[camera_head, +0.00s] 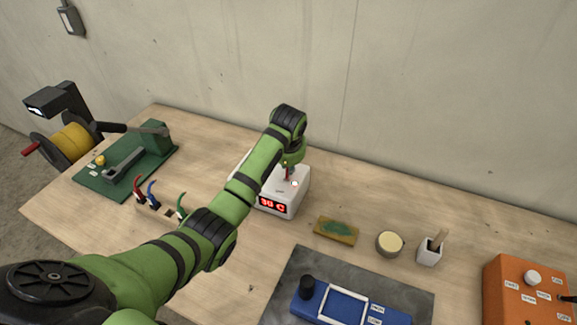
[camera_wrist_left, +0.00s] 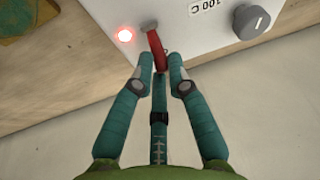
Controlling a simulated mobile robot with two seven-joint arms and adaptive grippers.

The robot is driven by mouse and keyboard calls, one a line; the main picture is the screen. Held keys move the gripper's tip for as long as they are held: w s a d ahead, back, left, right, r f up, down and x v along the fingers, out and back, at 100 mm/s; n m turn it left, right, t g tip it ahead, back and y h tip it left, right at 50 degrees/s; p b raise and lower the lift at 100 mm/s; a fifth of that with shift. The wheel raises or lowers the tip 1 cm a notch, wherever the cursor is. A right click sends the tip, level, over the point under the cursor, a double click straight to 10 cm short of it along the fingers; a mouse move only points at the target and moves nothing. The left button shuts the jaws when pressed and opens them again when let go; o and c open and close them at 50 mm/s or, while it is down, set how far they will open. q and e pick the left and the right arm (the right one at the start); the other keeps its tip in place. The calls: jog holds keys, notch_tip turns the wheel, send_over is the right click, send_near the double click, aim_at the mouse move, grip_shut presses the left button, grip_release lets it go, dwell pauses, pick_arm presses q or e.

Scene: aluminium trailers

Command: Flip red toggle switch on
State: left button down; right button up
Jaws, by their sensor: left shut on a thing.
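The red toggle switch (camera_wrist_left: 157,48) shows in the left wrist view as a red lever on the top face of a white box. The white box (camera_head: 297,201) stands on the table in the head view, with a red lit display (camera_head: 273,205) on its front. A small red light (camera_wrist_left: 125,35) glows beside the lever. My left gripper (camera_wrist_left: 160,62) has its two fingers on either side of the lever's end and is shut on it. In the head view the left gripper (camera_head: 289,170) is over the box. My right gripper is not in view.
A yellow-green sponge (camera_head: 337,230), a round tin (camera_head: 389,243) and a white cup (camera_head: 430,251) stand to the right. A blue device (camera_head: 350,306) lies on a dark mat in front. A green base plate (camera_head: 125,170) is at the left. A wall rises behind.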

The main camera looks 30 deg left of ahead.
pick_arm(q)
jog(key=shift+w+a+r+g, duration=0.1)
jog(key=shift+w+a+g, duration=0.1)
jog(key=shift+g, duration=0.1)
dwell(0.4)
jog(key=c, duration=1.3)
grip_release()
jog(key=shift+a, duration=0.1)
jog(key=shift+f, duration=0.2)
jog(key=shift+r, duration=0.1)
jog(key=shift+s+r, duration=0.1)
jog(key=shift+r, duration=0.25)
jog(key=v, duration=1.1)
